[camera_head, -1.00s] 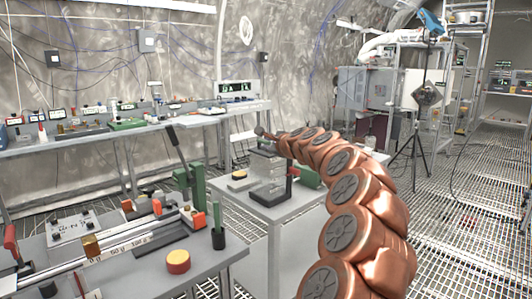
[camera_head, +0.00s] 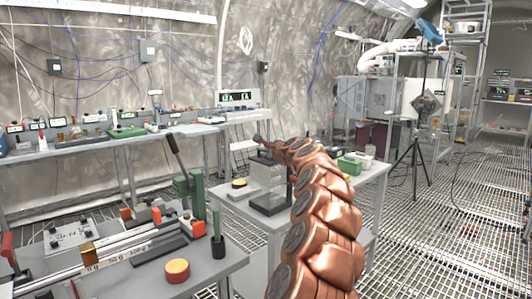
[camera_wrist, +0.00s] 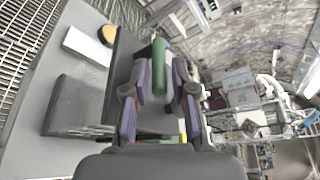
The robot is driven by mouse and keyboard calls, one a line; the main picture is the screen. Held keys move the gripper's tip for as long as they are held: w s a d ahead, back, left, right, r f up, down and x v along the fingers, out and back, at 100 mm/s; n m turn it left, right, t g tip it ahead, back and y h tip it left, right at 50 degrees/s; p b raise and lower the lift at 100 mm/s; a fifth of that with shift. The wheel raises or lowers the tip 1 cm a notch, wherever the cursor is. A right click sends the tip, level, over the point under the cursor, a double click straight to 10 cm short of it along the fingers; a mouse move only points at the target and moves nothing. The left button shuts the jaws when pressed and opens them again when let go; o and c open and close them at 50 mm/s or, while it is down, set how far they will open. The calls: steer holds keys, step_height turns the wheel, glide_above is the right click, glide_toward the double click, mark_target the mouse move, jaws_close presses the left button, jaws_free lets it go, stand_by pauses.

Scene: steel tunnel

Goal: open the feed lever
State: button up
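A green upright bar (camera_wrist: 161,72) stands between the two fingers of my gripper (camera_wrist: 162,88) in the wrist view. It looks like a lever handle, but I cannot be sure it is the feed lever. My fingers look open on either side of it; contact is not clear. In the head view, my copper arm ends near a clear block (camera_head: 268,174) on a black stand, and it hides the fingers.
The small grey table (camera_head: 236,208) holds a yellow disc (camera_head: 239,183); a green box (camera_head: 349,164) sits at its far right. The left front bench (camera_head: 205,268) carries rails and a red-rimmed yellow disc (camera_head: 177,269). A tripod (camera_head: 415,160) stands behind. The grated floor at right is free.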

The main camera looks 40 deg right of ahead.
steer(key=shift+w+d+f, duration=0.15)
steer(key=shift+w+f, duration=0.05)
steer(key=shift+w, duration=0.35)
jaws_close()
